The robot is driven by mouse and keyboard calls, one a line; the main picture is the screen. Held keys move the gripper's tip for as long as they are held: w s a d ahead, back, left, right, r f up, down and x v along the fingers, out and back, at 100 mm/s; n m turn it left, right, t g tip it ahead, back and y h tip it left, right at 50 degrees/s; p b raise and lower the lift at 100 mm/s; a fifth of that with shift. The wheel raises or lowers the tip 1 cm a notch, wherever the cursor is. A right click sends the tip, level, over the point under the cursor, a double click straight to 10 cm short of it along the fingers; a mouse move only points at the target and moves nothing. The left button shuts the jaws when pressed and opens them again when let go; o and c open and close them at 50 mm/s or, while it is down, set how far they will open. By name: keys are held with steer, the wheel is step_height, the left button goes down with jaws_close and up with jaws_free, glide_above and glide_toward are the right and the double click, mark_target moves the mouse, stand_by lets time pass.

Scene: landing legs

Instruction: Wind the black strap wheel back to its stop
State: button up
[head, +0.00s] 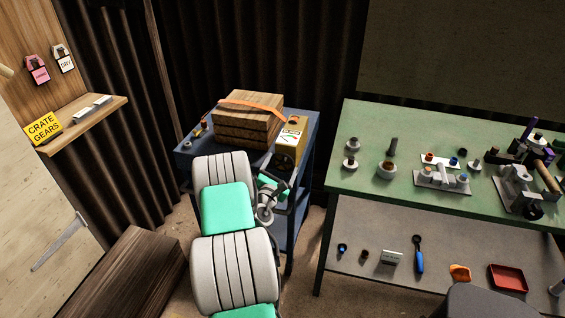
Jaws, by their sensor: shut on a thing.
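The black strap wheel (285,159) sits on the front of a yellow box (291,128) with a dial label, at the right end of a blue cart. My gripper (288,178) is at the lower edge of the wheel, shut on it. My wrist and arm partly cover the wheel and the gripper, so the exact grip on the rim is hard to see. An orange strap (250,106) runs over a stack of wooden boards (247,118) to the left of the box.
The blue cart (312,128) carries small metal parts at its left. A green workbench (350,122) with several fixtures stands to the right, with a lower shelf of tools. A wooden shelf (110,108) is at left, above a dark wooden box (120,275). Some floor shows between cart and bench.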

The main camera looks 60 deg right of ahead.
steer(key=shift+r+n+p, duration=0.15)
steer(key=shift+n+p, duration=0.55)
steer(key=shift+n, duration=0.1)
steer(key=shift+n+p, duration=0.5)
steer(key=shift+n, duration=0.7)
steer(key=n+p, duration=0.2)
steer(key=shift+n, duration=0.3)
steer(key=shift+f+n, duration=0.2)
steer(key=shift+n, duration=0.5)
